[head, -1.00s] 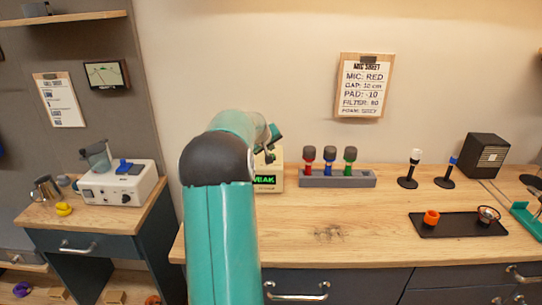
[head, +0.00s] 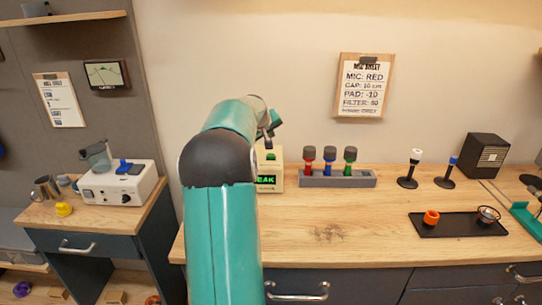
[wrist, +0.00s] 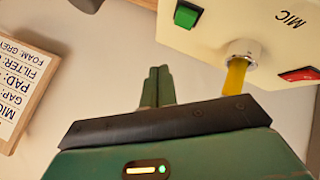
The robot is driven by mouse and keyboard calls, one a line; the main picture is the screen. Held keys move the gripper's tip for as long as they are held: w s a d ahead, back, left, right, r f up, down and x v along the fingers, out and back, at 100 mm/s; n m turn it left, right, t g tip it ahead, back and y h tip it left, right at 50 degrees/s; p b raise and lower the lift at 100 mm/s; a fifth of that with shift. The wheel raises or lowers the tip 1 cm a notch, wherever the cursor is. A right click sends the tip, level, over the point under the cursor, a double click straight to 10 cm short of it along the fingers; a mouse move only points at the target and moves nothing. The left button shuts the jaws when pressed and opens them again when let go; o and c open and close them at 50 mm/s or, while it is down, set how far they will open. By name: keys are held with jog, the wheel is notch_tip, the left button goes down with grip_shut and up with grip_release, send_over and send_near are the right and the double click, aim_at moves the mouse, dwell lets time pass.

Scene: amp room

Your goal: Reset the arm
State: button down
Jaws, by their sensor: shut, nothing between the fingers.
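My arm rises through the middle of the head view and bends over toward the wall. My gripper (head: 273,125) is above a cream box (head: 270,168) on the wooden counter, apart from it. In the wrist view my gripper's fingers (wrist: 158,85) are together with nothing between them. The cream box also shows in the wrist view (wrist: 235,20), with a green button (wrist: 187,14), a red button (wrist: 300,74), a yellow piece (wrist: 236,76) in a metal collar and the word MIC. My arm hides the box's left part in the head view.
A grey rack (head: 337,179) with red, blue and green microphones stands right of the box. Further right are two small stands, a black tray (head: 458,224) and a dark speaker (head: 482,155). A clipboard (head: 362,86) hangs on the wall. The counter's front middle is clear.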

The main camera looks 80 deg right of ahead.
dwell(0.3)
jog(key=w+a+r+n+t+y, duration=0.1)
jog(key=w+a+r+t, duration=0.1)
jog(key=w+a, duration=0.8)
jog(key=w+a+r+n+t+y, duration=0.15)
jog(key=w+a, duration=0.35)
jog(key=a, duration=1)
jog(key=w+a+r+n+t+y, duration=0.1)
jog(key=w+a+r+n+t, duration=0.15)
jog(key=w+a, duration=0.75)
jog(key=s+a+f+n+y, duration=0.1)
jog(key=s+a+n+y, duration=0.2)
jog(key=a, duration=2.2)
jog(key=s+a+f+n+y, duration=0.1)
jog(key=s+a+f, duration=0.2)
jog(key=s+a, duration=0.2)
jog(key=s+a+f+n+y, duration=0.1)
jog(key=s+a+f, duration=0.2)
jog(key=a, duration=0.6)
jog(key=shift+s+t+y, duration=0.3)
jog(key=shift+s+y, duration=0.05)
jog(key=shift+s, duration=0.75)
jog(key=shift+d, duration=0.2)
